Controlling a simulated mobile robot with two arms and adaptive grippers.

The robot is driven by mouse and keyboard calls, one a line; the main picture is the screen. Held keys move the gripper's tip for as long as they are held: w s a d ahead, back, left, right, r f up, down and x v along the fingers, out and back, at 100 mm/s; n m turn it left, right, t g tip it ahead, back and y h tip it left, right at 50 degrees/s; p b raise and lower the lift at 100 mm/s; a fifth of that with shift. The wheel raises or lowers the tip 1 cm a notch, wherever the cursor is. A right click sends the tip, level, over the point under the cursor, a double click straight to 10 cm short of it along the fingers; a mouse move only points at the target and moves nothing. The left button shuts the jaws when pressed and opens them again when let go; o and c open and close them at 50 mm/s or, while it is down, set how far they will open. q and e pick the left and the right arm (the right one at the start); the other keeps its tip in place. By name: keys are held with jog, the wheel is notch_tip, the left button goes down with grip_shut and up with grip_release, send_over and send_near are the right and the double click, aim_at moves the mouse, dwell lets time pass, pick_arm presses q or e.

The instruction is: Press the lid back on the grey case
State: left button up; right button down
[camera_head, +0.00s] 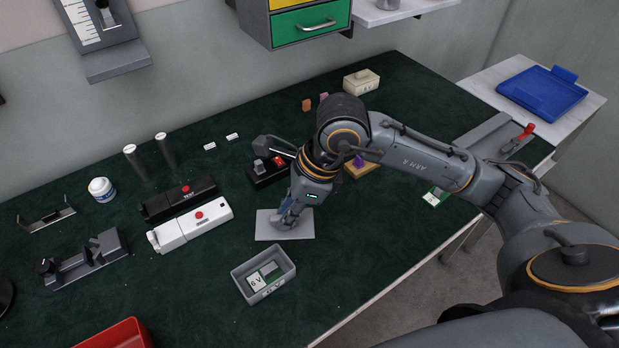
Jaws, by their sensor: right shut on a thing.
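The grey case (285,279) stands open-topped near the front edge of the green work surface. Inside it lies a green and white block (262,278) marked "6 V". A flat grey plate, which looks like the lid (303,230), is just behind the case and apart from it. My right gripper (286,222) points down and is shut on the lid. Its fingertips are partly hidden by the gripper body, and I cannot tell whether the lid touches the table. My left gripper is not in view.
A white device (190,228) and a black device (178,201) lie left of the case. A black block with red parts (268,172) stands behind the lid. A red bin (118,335) is at the front left. The table around the case is clear.

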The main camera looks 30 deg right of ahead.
jog(key=s+a+n+g+p, duration=0.1)
jog(key=a+n, duration=0.1)
jog(key=s+a+f+n+p, duration=0.1)
jog(key=a+n, duration=0.1)
jog(key=s+a+n+g, duration=0.1)
jog(key=a+n, duration=0.1)
jog(key=shift+s+a+f+n+g+y+p, duration=0.1)
jog(key=shift+a+f+n+g+y+p, duration=0.2)
jog(key=shift+a+p, duration=0.1)
jog(key=shift+f, duration=0.15)
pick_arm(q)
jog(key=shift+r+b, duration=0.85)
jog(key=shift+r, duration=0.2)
pick_arm(e)
jog(key=shift+f, duration=2)
pick_arm(q)
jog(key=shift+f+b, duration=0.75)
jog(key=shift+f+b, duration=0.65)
jog(key=shift+b, duration=0.05)
pick_arm(e)
jog(key=shift+f, duration=0.45)
jog(key=c, duration=1.3)
grip_release()
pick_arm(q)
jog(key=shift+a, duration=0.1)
pick_arm(e)
jog(key=shift+o, duration=0.2)
